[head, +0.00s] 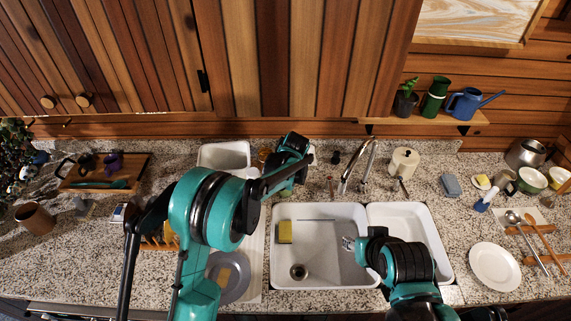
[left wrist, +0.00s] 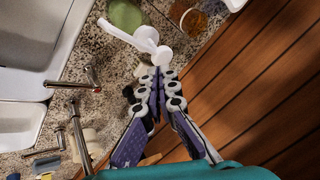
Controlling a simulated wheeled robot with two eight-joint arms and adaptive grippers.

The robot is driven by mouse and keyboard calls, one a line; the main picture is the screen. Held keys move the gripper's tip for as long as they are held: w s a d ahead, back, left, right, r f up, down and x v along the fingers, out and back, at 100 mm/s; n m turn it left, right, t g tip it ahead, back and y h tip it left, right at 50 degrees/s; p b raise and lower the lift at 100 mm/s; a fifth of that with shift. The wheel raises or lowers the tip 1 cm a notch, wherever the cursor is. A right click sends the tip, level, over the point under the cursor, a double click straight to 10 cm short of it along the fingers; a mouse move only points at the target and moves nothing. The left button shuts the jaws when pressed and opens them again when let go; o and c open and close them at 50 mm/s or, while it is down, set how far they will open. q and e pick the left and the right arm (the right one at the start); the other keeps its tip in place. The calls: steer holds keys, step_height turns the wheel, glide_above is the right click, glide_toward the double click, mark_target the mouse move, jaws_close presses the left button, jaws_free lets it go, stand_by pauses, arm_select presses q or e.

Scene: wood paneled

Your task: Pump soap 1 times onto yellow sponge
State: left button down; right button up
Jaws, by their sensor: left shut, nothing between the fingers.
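The yellow sponge (head: 285,231) is in the left basin of the white sink (head: 318,212), near its left side. In the left wrist view a soap dispenser's white pump head (left wrist: 163,54) with a side spout is at the fingertips of my left gripper (left wrist: 160,76). The gripper is shut and empty, its tips at or just above the pump head; I cannot tell whether they touch. In the head view my left gripper hides most of the dispenser behind the sink. My right gripper (head: 349,243) hangs over the left basin, right of the sponge; its finger opening is unclear.
The faucet (head: 347,180) stands behind the sink, right of my left gripper. A cream canister (head: 403,162) is further right. A grey plate (head: 229,277) lies left of the sink and a white plate (head: 495,266) right. The wood wall is close behind the counter.

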arm_select(q)
steer(key=shift+f, duration=0.1)
stand_by(0.3)
step_height(320, 180, down, 5)
steer(key=b, duration=0.5)
steer(key=shift+f, duration=0.2)
stand_by(1.1)
steer(key=shift+r, duration=0.1)
steer(key=shift+r+p, duration=0.65)
steer(key=shift+r, duration=0.7)
step_height(320, 180, up, 7)
steer(key=p, duration=0.3)
